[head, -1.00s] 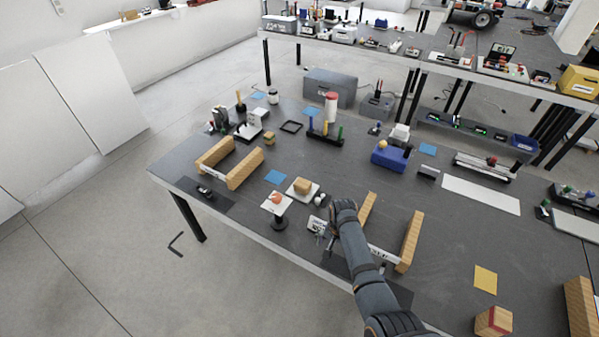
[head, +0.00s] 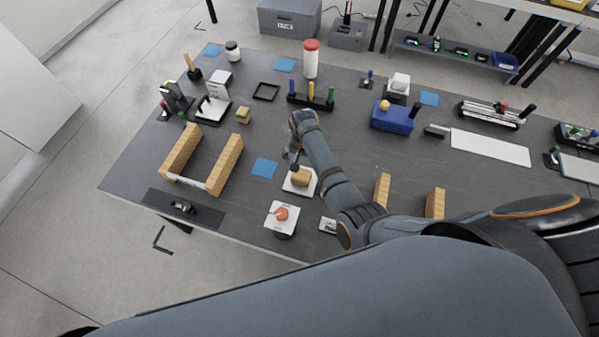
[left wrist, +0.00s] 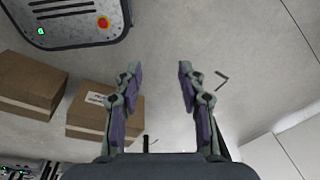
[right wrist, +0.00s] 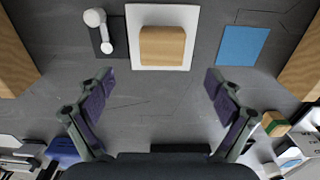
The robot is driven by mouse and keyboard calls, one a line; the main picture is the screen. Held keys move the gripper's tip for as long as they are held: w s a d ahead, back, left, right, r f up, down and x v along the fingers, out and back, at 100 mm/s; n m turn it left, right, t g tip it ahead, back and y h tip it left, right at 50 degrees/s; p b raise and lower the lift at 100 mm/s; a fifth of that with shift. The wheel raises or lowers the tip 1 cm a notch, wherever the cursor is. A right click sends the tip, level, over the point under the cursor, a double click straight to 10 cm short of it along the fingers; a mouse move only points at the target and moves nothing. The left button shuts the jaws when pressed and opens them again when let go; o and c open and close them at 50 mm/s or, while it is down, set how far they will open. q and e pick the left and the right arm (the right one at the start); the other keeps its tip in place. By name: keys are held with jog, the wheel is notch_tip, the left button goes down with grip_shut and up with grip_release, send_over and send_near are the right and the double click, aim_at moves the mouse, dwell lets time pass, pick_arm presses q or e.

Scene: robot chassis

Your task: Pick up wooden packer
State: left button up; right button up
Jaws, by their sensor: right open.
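A small wooden block (head: 301,176), which looks like the wooden packer, sits on a white square plate (head: 288,188) near the table's front. In the right wrist view the block (right wrist: 162,45) lies beyond my fingertips, roughly centred between them. My right gripper (right wrist: 158,78) is open and empty, apart from the block. In the head view my right gripper (head: 293,157) hangs just behind the block, partly hidden by its own arm. My left gripper (left wrist: 160,70) is open and empty over the floor, away from the table.
A blue square (head: 264,168) lies left of the plate. An orange knob on a white card (head: 281,215) stands in front. Wooden rails (head: 226,165) stand to the left, with more at right (head: 383,190). A small wood-and-green block (head: 243,115) stands behind. Cardboard boxes (left wrist: 95,110) are below my left gripper.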

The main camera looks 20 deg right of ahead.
aim_at(302, 174)
jog(key=f+b, duration=0.3)
jog(key=shift+s+a+f, duration=0.1)
jog(key=shift+s+f, duration=0.15)
jog(key=shift+f, duration=0.05)
jog(key=shift+w+a+f+b, duration=0.1)
jog(key=shift+w+f+b, duration=0.2)
jog(key=shift+f+b, duration=0.25)
jog(key=shift+w+f, duration=0.3)
jog(key=shift+f, duration=0.1)
notch_tip(302, 174, down, 5)
jog(key=b, duration=0.6)
jog(key=shift+s+r+b, duration=0.1)
jog(key=shift+s+b, duration=0.05)
jog(key=shift+b, duration=0.15)
jog(key=shift+r, duration=0.2)
jog(key=shift+s, duration=0.1)
jog(key=c, duration=1.3)
pick_arm(q)
notch_tip(302, 174, down, 11)
jog(key=shift+w+f, duration=0.15)
jog(key=shift+w, duration=0.1)
pick_arm(e)
jog(key=shift+r, duration=0.1)
